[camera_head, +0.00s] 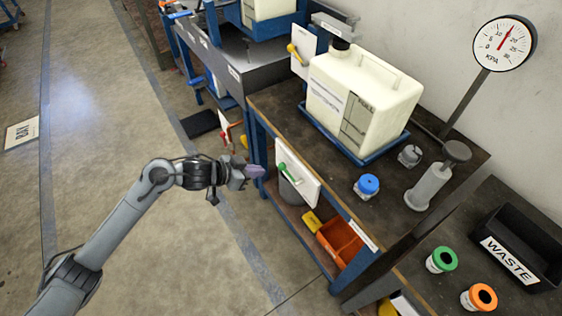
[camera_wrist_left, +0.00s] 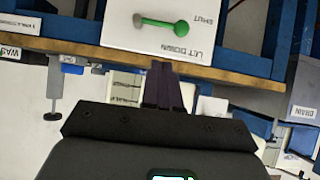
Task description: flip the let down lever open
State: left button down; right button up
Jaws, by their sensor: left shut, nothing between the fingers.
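The let down lever (camera_head: 287,170) is a green handle on a white panel (camera_head: 304,187) at the front side of the workbench. In the left wrist view the lever (camera_wrist_left: 160,24) lies across the panel (camera_wrist_left: 170,50), upside down in the picture. Its round green knob is on the side of the word SHUT. My left gripper (camera_head: 258,172) is shut and empty, with its purple-grey fingers just left of the panel in the head view. In the left wrist view the closed fingertips (camera_wrist_left: 162,66) are below the lever, apart from it. My right gripper is not in view.
The bench top (camera_head: 290,110) carries a white tank (camera_head: 335,90), a blue-capped container (camera_head: 367,186) and a grey cylinder (camera_head: 430,185). An orange bin (camera_head: 340,240) is on the shelf below. A black waste bin (camera_head: 515,250) stands at right.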

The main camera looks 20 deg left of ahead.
pick_arm(q)
jog(key=r, duration=0.1)
jog(key=b, duration=0.5)
send_over(281, 169)
jog(key=s, duration=0.2)
notch_tip(281, 169, down, 5)
jog(key=shift+s+d+f+b, duration=0.1)
jog(key=shift+d+f+b, duration=0.15)
jog(key=shift+f, duration=0.5)
jog(key=shift+f+b, duration=0.55)
jog(key=shift+f, duration=0.5)
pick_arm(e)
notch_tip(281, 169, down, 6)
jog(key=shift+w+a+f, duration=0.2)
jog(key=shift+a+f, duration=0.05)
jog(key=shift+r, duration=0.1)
